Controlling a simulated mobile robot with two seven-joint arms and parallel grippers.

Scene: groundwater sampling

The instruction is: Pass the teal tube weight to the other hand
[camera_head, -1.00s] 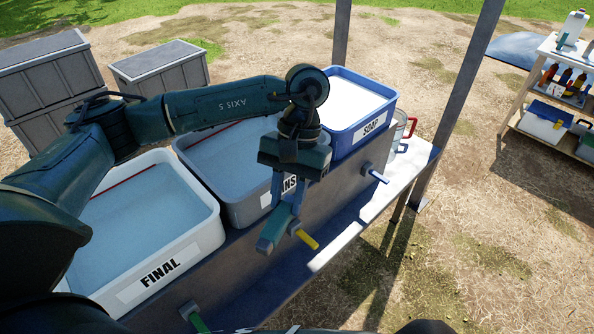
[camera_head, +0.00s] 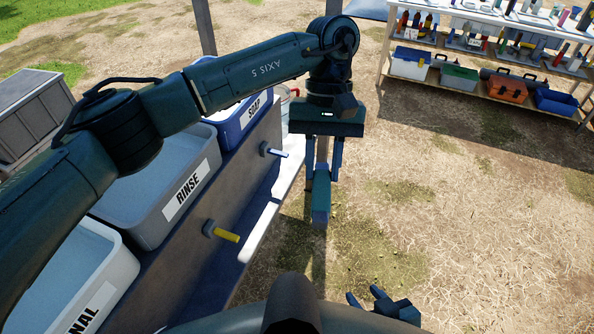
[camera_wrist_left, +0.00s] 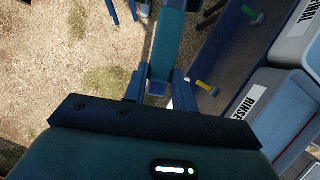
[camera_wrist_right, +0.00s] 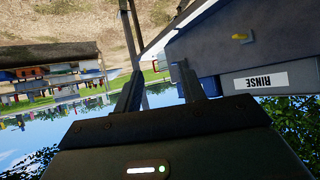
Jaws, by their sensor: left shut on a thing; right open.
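The teal tube weight (camera_head: 320,205) hangs upright from my left gripper (camera_head: 322,178), beyond the wash stand's right side over bare ground. My left gripper is shut on its upper part, which the fingers partly hide. In the left wrist view the weight (camera_wrist_left: 168,38) extends out from between the fingers (camera_wrist_left: 160,78). My right gripper (camera_head: 366,294) is low in the head view, below and right of the weight and apart from it. It is open; the right wrist view shows nothing between its fingers (camera_wrist_right: 158,82).
Rinse (camera_head: 150,215), soap (camera_head: 237,122) and final (camera_head: 105,290) basins stand on the stand at left, with a yellow-handled tap (camera_head: 225,235) sticking out. A shelf table (camera_head: 470,38) with bottles and boxes is at the back right. The ground between is clear.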

